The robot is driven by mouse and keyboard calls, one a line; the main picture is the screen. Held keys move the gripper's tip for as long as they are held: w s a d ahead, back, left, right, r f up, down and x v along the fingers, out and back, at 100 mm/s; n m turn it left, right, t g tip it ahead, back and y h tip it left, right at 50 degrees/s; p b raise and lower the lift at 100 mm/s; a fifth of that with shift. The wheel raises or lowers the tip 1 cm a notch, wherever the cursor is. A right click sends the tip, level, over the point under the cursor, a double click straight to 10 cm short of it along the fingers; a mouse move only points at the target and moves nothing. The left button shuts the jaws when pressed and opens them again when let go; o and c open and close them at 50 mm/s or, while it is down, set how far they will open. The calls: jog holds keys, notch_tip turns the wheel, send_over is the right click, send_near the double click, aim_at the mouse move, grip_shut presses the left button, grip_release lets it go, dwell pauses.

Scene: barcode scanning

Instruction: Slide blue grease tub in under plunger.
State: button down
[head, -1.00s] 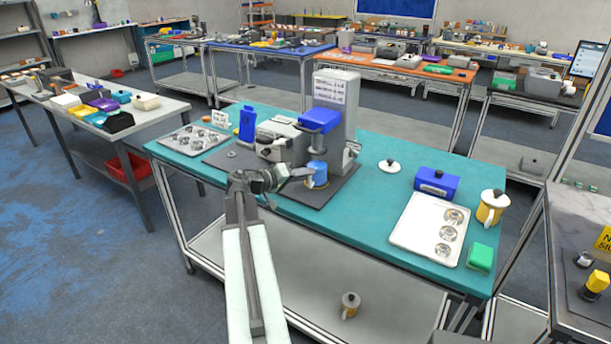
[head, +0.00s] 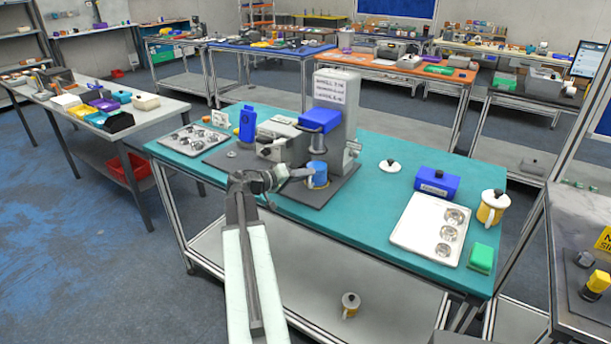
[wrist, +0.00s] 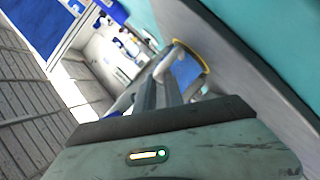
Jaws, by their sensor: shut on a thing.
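The blue grease tub (head: 317,173) stands on the dark base plate of the grey press (head: 333,130), below the blue press head (head: 319,120). My gripper (head: 302,173) reaches in from the left and is shut on the tub's near left side. In the wrist view the tub (wrist: 186,70), with a yellowish rim, sits between the fingers (wrist: 172,90).
A grey device (head: 278,140) and a blue bottle (head: 247,124) stand left of the press. Right of it are a white lid (head: 390,166), a blue box (head: 437,182), a white tray (head: 405,222) and a yellow mug (head: 492,207).

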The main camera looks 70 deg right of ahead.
jog(key=c, duration=1.4)
grip_release()
jog(key=shift+o, duration=0.2)
jog(key=p+v, duration=0.1)
jog(key=v, duration=0.6)
jog(key=shift+r+p, duration=0.1)
jog(key=shift+p, duration=0.25)
jog(key=shift+w+a, duration=0.25)
jog(key=shift+a, duration=0.05)
